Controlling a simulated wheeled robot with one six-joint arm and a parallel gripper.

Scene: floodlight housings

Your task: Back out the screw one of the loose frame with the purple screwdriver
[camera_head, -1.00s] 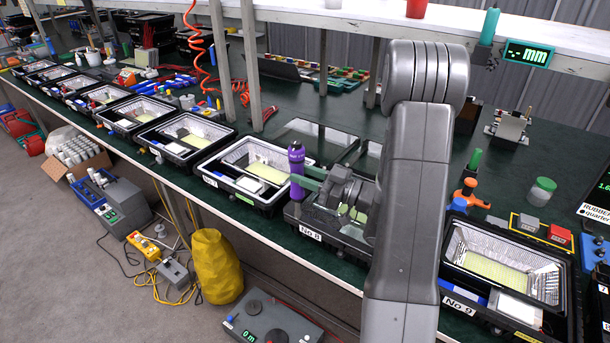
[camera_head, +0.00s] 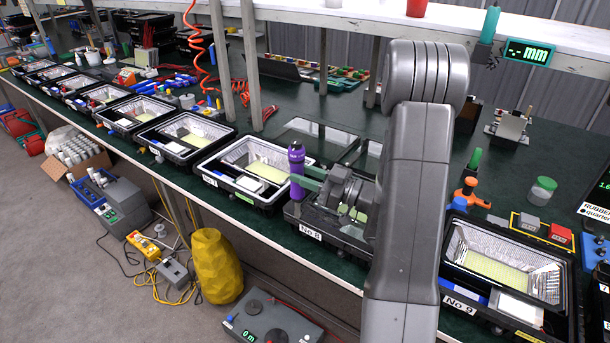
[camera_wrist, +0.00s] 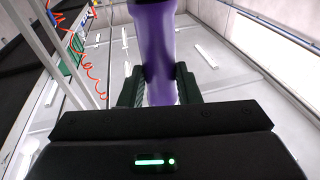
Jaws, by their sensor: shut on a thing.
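The purple screwdriver (camera_head: 296,160) stands upright over the left part of the housing marked No 8 (camera_head: 311,233). My gripper (camera_head: 304,178) is shut on its handle, with green fingers on either side. The wrist view also shows the purple handle (camera_wrist: 157,45) between the fingers of my gripper (camera_wrist: 158,88). My wrist and arm cover much of the No 8 housing. The screwdriver's tip, the screws and the loose frame cannot be made out, so I cannot tell whether the tip touches a screw.
An open housing with a white frame (camera_head: 208,174) stands to the left, and the No 9 housing (camera_head: 463,304) to the right. Glass panes (camera_head: 318,130) lie behind. Shelf posts rise behind.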

